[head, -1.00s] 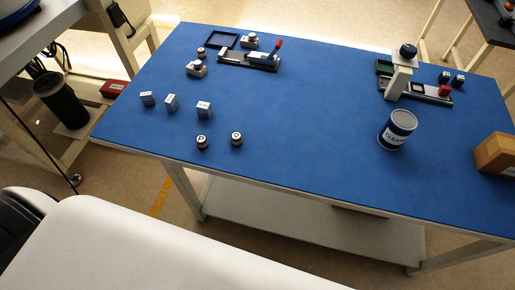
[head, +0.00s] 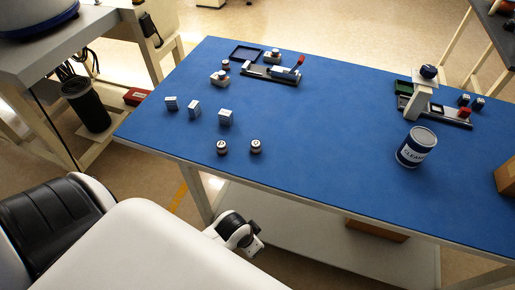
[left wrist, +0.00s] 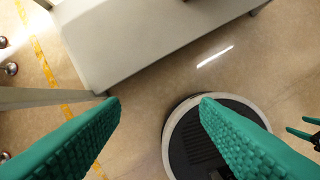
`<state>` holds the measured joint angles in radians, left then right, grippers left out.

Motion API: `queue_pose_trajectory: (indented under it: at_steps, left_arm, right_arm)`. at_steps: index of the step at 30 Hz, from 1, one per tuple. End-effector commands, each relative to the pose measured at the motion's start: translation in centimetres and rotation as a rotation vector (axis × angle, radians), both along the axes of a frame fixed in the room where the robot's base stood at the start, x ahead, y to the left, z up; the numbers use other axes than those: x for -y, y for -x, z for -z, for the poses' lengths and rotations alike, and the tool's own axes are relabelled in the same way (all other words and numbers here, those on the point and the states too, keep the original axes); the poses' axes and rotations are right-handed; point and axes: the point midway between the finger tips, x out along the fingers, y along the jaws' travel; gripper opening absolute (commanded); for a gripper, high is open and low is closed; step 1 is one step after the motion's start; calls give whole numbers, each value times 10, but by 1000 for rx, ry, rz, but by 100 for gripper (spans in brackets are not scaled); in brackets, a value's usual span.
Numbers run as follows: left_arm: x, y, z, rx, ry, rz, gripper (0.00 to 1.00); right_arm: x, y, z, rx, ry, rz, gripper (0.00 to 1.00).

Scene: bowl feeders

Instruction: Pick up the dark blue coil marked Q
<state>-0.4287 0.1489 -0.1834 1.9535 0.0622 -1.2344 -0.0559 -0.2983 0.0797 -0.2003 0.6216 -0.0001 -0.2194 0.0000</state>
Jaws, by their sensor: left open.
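Two small dark coils with pale marked tops stand upright near the table's front edge in the head view. The right one (head: 255,146) appears marked Q, though the letter is small; the left one (head: 222,147) looks marked P. Their blue is hard to tell from black. My left gripper (left wrist: 160,105) shows in the left wrist view with its green fingers spread and nothing between them, above the floor and away from the coils. Green fingertips of my right gripper (left wrist: 303,128) show apart at that view's right edge; the rest is cut off.
The blue table (head: 320,160) has clear room around the coils. Several small boxes, including a white one (head: 226,117), stand behind them. A cleaner can (head: 416,147) stands to the right. The table's lower shelf (head: 310,225) lies below.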

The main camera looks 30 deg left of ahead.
Motion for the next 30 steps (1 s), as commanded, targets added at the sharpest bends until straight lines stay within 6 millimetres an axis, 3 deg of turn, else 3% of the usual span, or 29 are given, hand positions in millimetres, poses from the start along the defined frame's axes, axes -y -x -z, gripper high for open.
queue_pose_trajectory:
  at_steps: [4, 6, 12, 17, 23, 30]
  left_arm:
    - [17, -30, -63, 59, 16, 168, 56]
    - [28, -42, -84, 72, 18, 288, 56]
    - [44, -71, -115, 85, -12, 607, 56]
    - [41, -102, -130, 63, -76, 878, 56]
    - [-2, -154, -154, -28, -185, 1174, 56]
    - [-85, -209, -209, -143, -249, 1340, 56]
  right_arm:
    - [0, 0, 5, 0, 0, 0, 60]
    - [0, 0, 6, -1, 0, 0, 60]
    - [0, 1, 7, -2, 0, 0, 60]
    - [0, 1, 8, -3, 1, 0, 60]
    - [0, 2, 8, -4, 1, 1, 60]
    - [0, 2, 8, -5, 1, 1, 60]
